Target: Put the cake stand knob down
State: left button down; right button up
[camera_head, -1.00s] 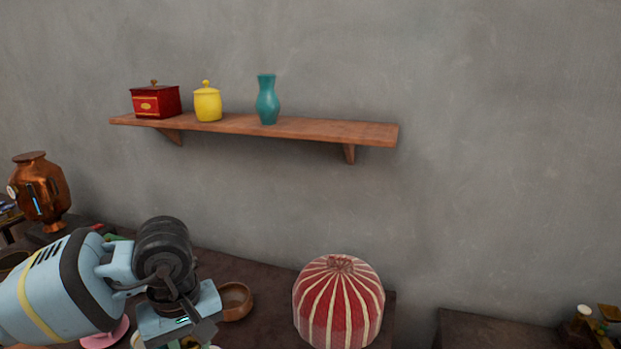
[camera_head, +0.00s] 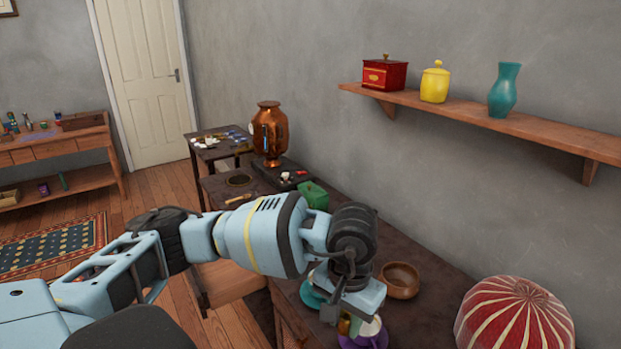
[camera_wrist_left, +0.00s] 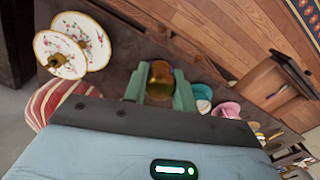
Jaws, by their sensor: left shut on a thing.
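The cake stand knob (camera_wrist_left: 159,80) is a rounded brass-gold piece in the left wrist view. My left gripper (camera_wrist_left: 160,88) is shut on it, with a green finger on each side. In the head view, my left gripper (camera_head: 349,325) points down over the dark table, and a bit of the gold knob (camera_head: 344,324) shows at its tip. The cake stand (camera_wrist_left: 62,52), with two floral white plates, shows at the upper left of the left wrist view, apart from the knob. My right gripper is not in view.
A wooden bowl (camera_head: 400,279), a purple cup (camera_head: 368,335) and a teal dish (camera_head: 312,292) stand close around the left gripper. A red striped cosy (camera_head: 515,318) is to the right. A copper urn (camera_head: 269,135) stands farther back. Dark tabletop (camera_head: 440,297) is bare between bowl and cosy.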

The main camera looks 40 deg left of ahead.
pick_arm(q)
jog(key=s+f, duration=0.3)
jog(key=f, duration=0.5)
jog(key=s+f, duration=0.4)
jog(key=f, duration=0.4)
jog(key=shift+s, duration=0.2)
jog(key=shift+a, duration=0.25)
